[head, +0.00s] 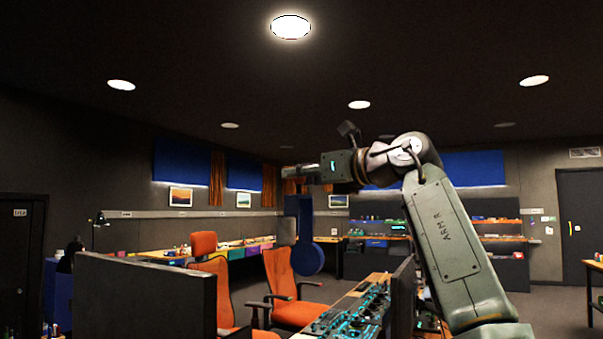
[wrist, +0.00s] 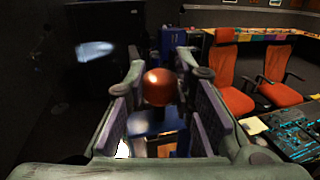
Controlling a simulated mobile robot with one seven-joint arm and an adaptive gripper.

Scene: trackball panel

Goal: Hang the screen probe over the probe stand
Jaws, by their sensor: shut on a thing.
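My gripper (head: 292,171) is raised at mid-height in the head view and points left. It is shut on the screen probe, whose orange-red ball end (wrist: 158,87) shows between the two fingers in the wrist view, with a blue part below it. In the head view a blue paddle shape with a round lower end (head: 307,260) and a grey plate (head: 290,215) hang below the gripper and look like parts of the probe. The fingers partly hide its grip. I cannot make out the probe stand for certain in either view.
A dark partition (head: 150,295) stands at the lower left. Orange chairs (head: 290,290) stand beyond it. A bench with lit cyan panels (head: 350,308) and a dark monitor (head: 402,295) is at the lower middle. The air around the gripper looks clear.

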